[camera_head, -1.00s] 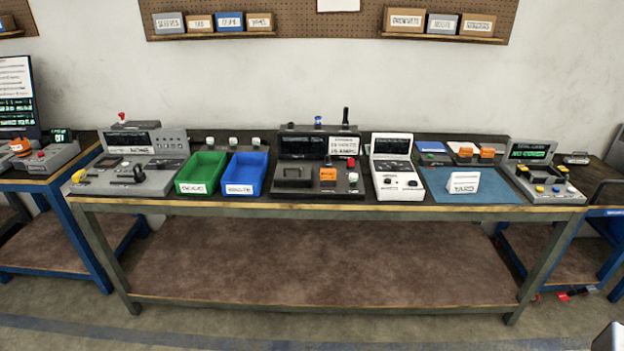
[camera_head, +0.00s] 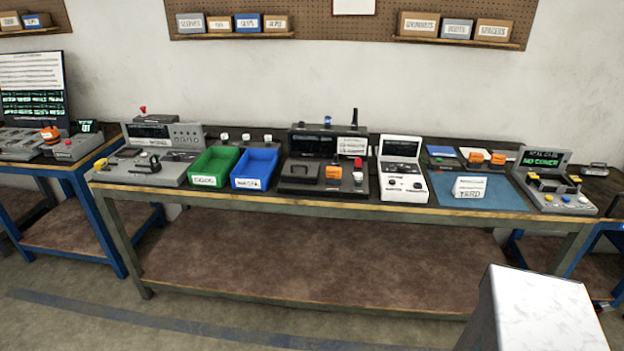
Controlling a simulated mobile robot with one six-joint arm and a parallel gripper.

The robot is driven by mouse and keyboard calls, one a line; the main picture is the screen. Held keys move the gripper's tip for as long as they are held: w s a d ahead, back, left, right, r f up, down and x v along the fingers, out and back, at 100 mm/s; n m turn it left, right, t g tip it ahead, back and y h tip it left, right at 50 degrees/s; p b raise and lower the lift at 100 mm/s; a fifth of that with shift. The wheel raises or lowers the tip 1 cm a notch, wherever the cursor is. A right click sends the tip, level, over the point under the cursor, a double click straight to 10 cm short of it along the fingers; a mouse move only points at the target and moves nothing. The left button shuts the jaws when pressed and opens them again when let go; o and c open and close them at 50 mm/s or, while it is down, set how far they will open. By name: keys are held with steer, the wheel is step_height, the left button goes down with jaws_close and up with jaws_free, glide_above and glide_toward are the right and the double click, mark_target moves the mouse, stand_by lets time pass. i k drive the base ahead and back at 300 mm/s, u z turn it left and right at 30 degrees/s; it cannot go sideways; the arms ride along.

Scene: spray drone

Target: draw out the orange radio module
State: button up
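An orange block (camera_head: 333,171) sits on the dark middle station (camera_head: 300,189) on the long bench. Two more orange blocks, a left one (camera_head: 476,156) and a right one (camera_head: 498,159), lie behind the blue mat (camera_head: 455,191). Another orange piece (camera_head: 50,134) is on the left bench. Labels are too small to tell which is the radio module. My gripper is not in view.
The long bench (camera_head: 240,195) also holds a grey station (camera_head: 150,170), a green bin (camera_head: 212,167), a blue bin (camera_head: 255,168), a white instrument (camera_head: 402,170) and a grey tester (camera_head: 550,190). Floor shows in front. A pale block shape fills the lower right.

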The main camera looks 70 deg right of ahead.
mark_target(332, 173)
steer(key=u, duration=0.3)
steer(key=k, duration=1.05)
steer(key=z, duration=1.15)
steer(key=i, duration=1.05)
steer(key=u, duration=0.15)
